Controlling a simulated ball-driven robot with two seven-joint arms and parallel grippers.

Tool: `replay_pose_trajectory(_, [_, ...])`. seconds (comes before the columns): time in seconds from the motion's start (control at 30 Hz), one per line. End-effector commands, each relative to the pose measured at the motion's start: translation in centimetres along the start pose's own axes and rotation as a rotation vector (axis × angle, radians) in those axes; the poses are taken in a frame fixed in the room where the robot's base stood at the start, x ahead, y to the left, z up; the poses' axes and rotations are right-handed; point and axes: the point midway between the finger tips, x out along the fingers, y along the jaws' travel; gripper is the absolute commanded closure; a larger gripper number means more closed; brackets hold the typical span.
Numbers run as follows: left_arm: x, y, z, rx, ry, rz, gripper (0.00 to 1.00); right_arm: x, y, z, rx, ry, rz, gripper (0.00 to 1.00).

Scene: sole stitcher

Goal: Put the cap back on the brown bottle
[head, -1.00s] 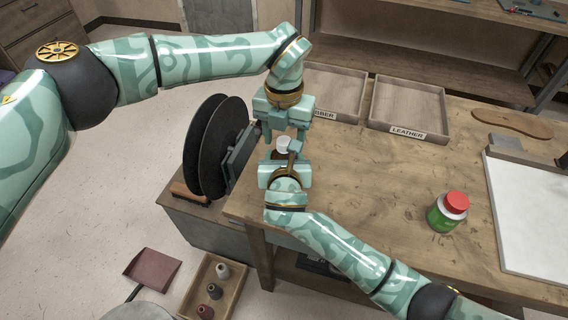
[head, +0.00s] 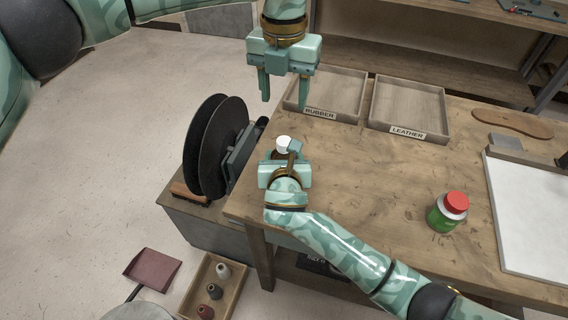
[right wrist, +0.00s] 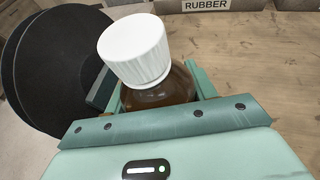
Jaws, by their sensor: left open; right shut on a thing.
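The brown bottle (right wrist: 172,92) is between the fingers of my right gripper (right wrist: 160,96), which is shut on it. In the head view the right gripper (head: 284,158) hides most of the bottle, near the table's left edge. The white ribbed cap (right wrist: 135,50) is on top of the bottle and looks tilted to the left; I cannot tell how firmly it sits. The cap also shows in the head view (head: 283,144). My left gripper (head: 284,102) is open and empty, above and apart from the cap, fingers pointing down.
A black grinding wheel (head: 205,147) stands left of the bottle. Trays labelled RUBBER (head: 335,92) and LEATHER (head: 408,103) lie behind. A green bottle with a red cap (head: 447,212) stands to the right. The middle of the wooden table (head: 370,180) is clear.

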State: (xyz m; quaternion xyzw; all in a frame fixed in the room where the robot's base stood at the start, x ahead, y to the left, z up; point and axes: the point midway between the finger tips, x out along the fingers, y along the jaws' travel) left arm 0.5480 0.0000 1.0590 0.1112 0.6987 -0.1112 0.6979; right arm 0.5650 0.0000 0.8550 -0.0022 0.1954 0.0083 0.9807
Motion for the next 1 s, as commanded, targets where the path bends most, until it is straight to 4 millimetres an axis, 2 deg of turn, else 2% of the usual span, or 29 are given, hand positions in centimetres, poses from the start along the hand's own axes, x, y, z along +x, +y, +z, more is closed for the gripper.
replay_pose_trajectory(0.33, [-0.4,0.0,0.0,0.0,0.0,-0.001,0.47,0.0,0.0,0.0,0.0,0.0,0.0,1.0])
replay_pose_trajectory(0.37, [-0.4,0.0,0.0,0.0,0.0,-0.001,0.47,0.0,0.0,0.0,0.0,0.0,0.0,0.36])
replay_pose_trajectory(0.4, [-0.4,0.0,0.0,0.0,0.0,-0.001,0.47,0.0,0.0,0.0,0.0,0.0,0.0,0.25])
replay_pose_trajectory(0.43, [-0.4,0.0,0.0,0.0,0.0,-0.001,0.47,0.0,0.0,0.0,0.0,0.0,0.0,0.19])
replay_pose_trajectory(0.77, [-0.7,0.0,0.0,0.0,-0.001,0.0,0.47,-0.3,0.0,0.1,0.0,0.0,0.0,0.19])
replay_pose_trajectory(0.87, [-1.5,-0.1,-0.1,0.0,-0.006,0.001,0.47,-1.3,0.0,0.2,0.0,-0.001,0.001,0.19])
replay_pose_trajectory(1.0, [-3.6,-0.1,-0.4,0.0,-0.018,0.005,0.47,-4.1,0.1,0.4,0.001,-0.001,0.003,0.19])
